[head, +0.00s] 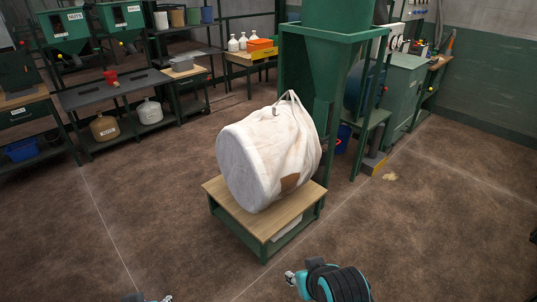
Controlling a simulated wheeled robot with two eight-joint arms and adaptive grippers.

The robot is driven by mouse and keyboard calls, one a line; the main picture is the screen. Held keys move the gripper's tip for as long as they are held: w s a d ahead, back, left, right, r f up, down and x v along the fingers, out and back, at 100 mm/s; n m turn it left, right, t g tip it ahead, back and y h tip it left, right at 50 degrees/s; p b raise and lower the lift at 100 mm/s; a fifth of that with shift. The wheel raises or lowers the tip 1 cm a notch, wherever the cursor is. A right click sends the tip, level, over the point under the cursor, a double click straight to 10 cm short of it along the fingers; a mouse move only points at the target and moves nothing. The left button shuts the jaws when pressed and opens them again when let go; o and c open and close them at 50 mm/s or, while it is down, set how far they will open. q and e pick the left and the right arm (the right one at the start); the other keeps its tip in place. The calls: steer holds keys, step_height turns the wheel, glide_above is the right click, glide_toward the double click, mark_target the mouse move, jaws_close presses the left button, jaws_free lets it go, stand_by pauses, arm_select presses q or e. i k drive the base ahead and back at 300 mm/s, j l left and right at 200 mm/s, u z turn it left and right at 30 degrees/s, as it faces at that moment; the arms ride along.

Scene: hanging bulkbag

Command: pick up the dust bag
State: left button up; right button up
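The dust bag (270,155) is a large off-white fabric bag with a round flat end facing left. It lies tilted on a low green table with a wooden top (222,193). Its cloth gathers into a loop at the top, and a brown patch shows low on its side. My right arm, teal and black, shows at the bottom edge, with a small metallic part (291,278) at its left, well in front of the table. Only a sliver of my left arm (133,298) shows at the bottom edge. Neither touches the bag. The fingers of both grippers cannot be made out.
A green hopper machine (325,62) stands close behind the bag. Shelving with a grey jug (149,112) and a tan jug (104,128) is at the back left. A blue bin (22,150) sits at far left.

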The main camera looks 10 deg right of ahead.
mark_target(263, 158)
steer(key=i+j+u, duration=0.3)
steer(key=i, duration=0.3)
steer(key=i+j+u, duration=0.25)
steer(key=i, duration=0.35)
steer(key=i+j+u, duration=0.1)
steer(key=i+u, duration=0.2)
steer(key=i, duration=0.3)
steer(key=i+z, duration=0.1)
steer(key=i, duration=0.6)
steer(key=i+j+z, duration=0.1)
steer(key=i, duration=0.55)
steer(key=i+z, duration=0.5)
steer(key=z, duration=0.2)
steer(key=i+j+z, duration=0.1)
steer(key=z, duration=0.25)
steer(key=i, duration=0.1)
